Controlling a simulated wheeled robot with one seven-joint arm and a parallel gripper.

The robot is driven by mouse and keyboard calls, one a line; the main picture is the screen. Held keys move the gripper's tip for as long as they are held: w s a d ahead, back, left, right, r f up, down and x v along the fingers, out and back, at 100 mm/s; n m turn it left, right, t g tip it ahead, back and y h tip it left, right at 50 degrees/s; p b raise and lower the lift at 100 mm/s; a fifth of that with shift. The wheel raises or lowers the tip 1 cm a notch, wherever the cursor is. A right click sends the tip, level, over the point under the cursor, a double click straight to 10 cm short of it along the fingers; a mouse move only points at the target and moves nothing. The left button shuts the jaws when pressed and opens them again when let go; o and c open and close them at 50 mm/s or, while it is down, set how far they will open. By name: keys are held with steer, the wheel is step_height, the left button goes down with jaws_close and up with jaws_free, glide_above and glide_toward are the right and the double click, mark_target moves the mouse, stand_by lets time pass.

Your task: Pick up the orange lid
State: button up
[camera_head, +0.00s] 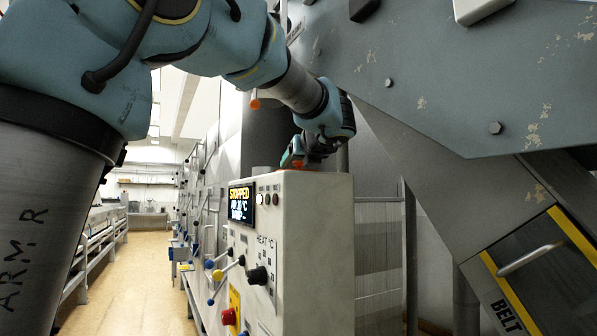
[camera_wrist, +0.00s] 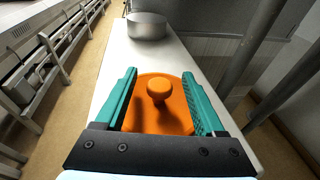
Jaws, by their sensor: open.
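I cannot tell whether the fingers touch the lid's rim. In the head view my gripper (camera_head: 293,158) points down low over the cabinet top, and the lid is mostly hidden there.
A round metal pot (camera_wrist: 147,25) stands at the far end of the cabinet top. The control cabinet (camera_head: 320,215) has a lit display, knobs and levers. Metal posts (camera_wrist: 225,65) run along its right. The dryer's grey hood (camera_head: 460,75) hangs close on the right. An aisle lies left.

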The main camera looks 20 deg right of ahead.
jaws_close()
stand_by(0.4)
steer(key=shift+r, duration=0.1)
